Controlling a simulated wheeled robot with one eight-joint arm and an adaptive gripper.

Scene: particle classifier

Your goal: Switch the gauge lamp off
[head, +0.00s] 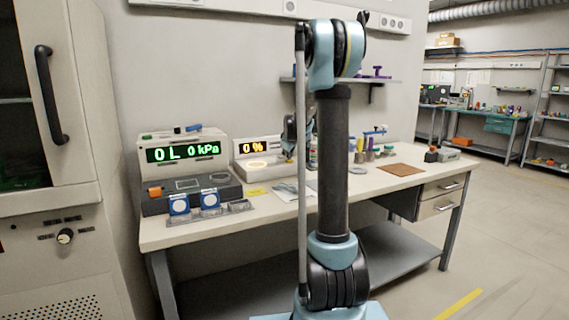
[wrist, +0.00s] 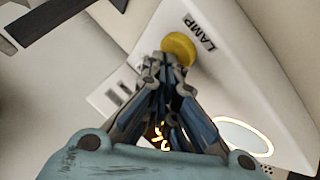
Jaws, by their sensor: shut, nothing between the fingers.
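The gauge (head: 240,170) is a white sloped box on the bench with an orange "0 %" display (head: 252,147). Its oval lamp window (head: 257,162) glows warm; the glow also shows in the wrist view (wrist: 245,136). In the wrist view a round yellow button (wrist: 178,47) sits next to the label "LAMP" (wrist: 199,33). My gripper (wrist: 166,62) is shut and empty, its fingertips at the lower edge of the button. I cannot tell whether they touch it. In the head view my gripper is at the gauge's right side, partly hidden by my arm.
Left of the gauge stands a pressure unit (head: 182,155) with a green "0L 0 kPa" display. Blue-framed dials (head: 195,203) stand in front of it. To the right are small coloured items (head: 368,150) and a brown mat (head: 401,169). A wall shelf (head: 380,82) hangs above.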

